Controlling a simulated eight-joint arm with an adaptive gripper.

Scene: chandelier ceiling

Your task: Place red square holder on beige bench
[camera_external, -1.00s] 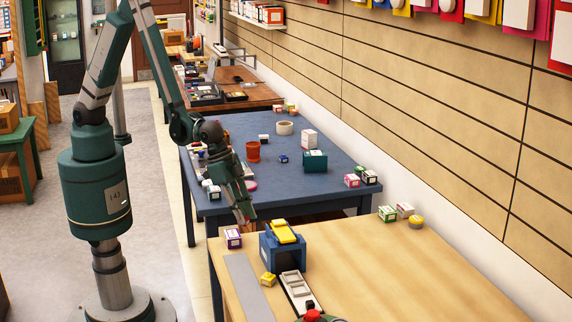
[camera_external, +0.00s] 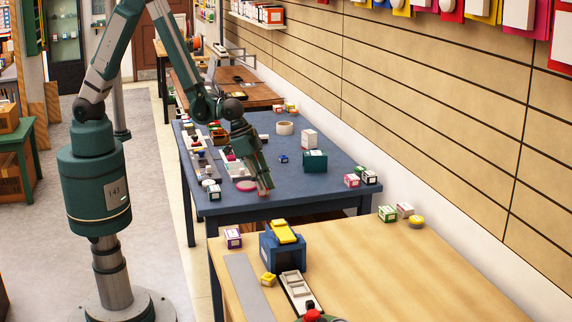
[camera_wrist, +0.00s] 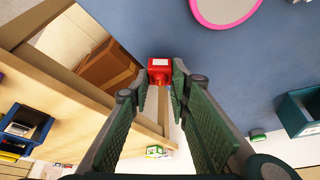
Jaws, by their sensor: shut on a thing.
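My gripper (camera_wrist: 162,80) is shut on the red square holder (camera_wrist: 159,70), which sits between the fingertips in the wrist view. In the external view my gripper (camera_external: 265,190) points down over the near edge of the blue table, and the holder is only a small red patch at its fingertips. The beige bench (camera_external: 400,275) is nearer the camera, below and right of my gripper. In the wrist view the bench runs diagonally at the left, apart from the holder.
A blue stand with a yellow top (camera_external: 282,245), a purple-white box (camera_external: 233,238), a yellow block (camera_external: 267,279) and a white tray (camera_external: 298,292) occupy the bench's left side. Its middle is clear. The blue table (camera_external: 310,190) holds several boxes and a pink disc (camera_external: 246,186).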

